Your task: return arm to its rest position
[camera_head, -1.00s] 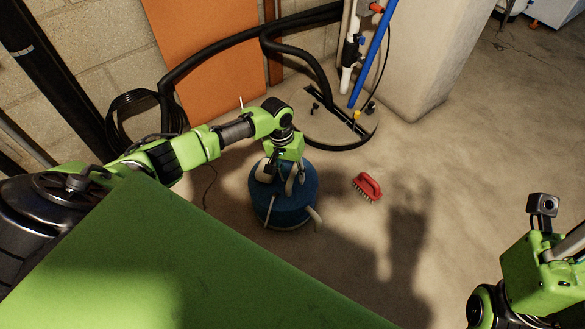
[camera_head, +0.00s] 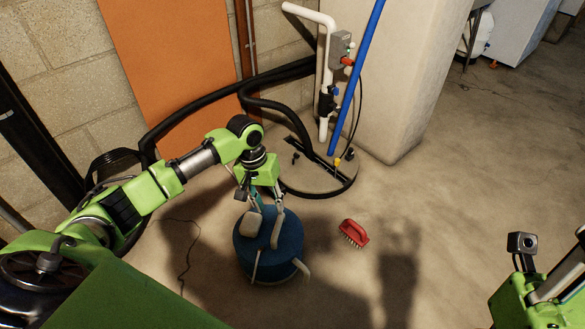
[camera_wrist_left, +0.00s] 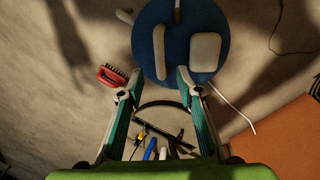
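My left arm reaches in from the left in the head view, and its gripper (camera_head: 265,225) points down above a round blue container (camera_head: 270,262). The two fingers are apart, with nothing between them in the left wrist view (camera_wrist_left: 159,93). There the blue container (camera_wrist_left: 180,25) lies beyond the fingertips, with a grey pad and a pale bar on its top. I cannot tell whether the fingers touch it. My right arm's wrist part shows at the lower right edge of the head view; its fingers are out of view.
A red brush (camera_head: 354,232) lies on the floor right of the container. Behind stand a round floor cover (camera_head: 320,178), a blue pipe (camera_head: 355,80), black hoses, an orange panel (camera_head: 170,60) and a pale pillar (camera_head: 405,80). The floor at right is clear.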

